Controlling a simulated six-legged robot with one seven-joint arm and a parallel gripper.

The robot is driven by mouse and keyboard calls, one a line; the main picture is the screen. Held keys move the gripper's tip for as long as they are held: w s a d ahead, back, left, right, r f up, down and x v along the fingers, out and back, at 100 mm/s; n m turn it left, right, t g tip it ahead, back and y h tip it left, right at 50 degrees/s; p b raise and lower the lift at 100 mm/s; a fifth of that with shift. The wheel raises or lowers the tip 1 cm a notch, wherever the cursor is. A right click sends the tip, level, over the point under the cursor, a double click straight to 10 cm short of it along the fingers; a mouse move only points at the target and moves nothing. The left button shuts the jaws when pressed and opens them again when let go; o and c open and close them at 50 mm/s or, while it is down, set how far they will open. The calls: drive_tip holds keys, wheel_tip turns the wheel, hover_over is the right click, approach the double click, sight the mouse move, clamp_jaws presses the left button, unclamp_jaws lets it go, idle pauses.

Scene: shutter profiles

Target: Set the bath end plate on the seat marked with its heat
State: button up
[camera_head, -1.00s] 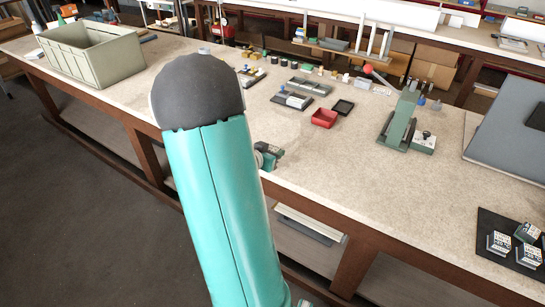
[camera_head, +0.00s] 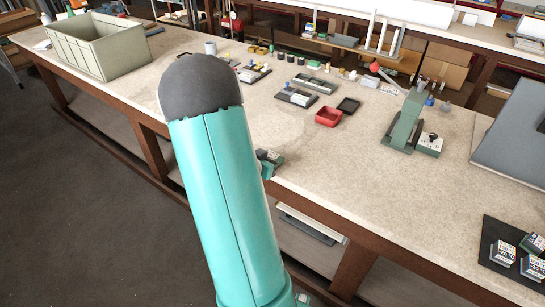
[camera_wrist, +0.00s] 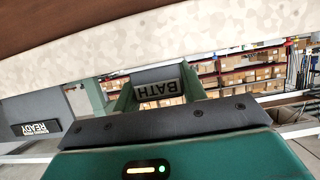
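In the head view my teal arm hides most of the gripper; a small green and dark part (camera_head: 270,160) shows beside the arm at the bench's front edge. No seat with a readable heat mark shows. Several small blocks with printed labels (camera_head: 503,253) sit on a black mat (camera_head: 492,232) at the right; their print is too small to read.
The speckled bench (camera_head: 370,180) is bare along its front middle. A red tray (camera_head: 328,117), grey trays (camera_head: 296,97) and a green lever press (camera_head: 405,122) stand farther back. A large crate (camera_head: 97,45) is at the left.

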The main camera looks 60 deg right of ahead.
drive_tip(key=o, duration=0.3)
drive_tip(key=shift+o, duration=0.2)
drive_tip(key=shift+r, duration=0.1)
drive_tip(key=v, duration=1.2)
drive_tip(key=shift+r, duration=0.1)
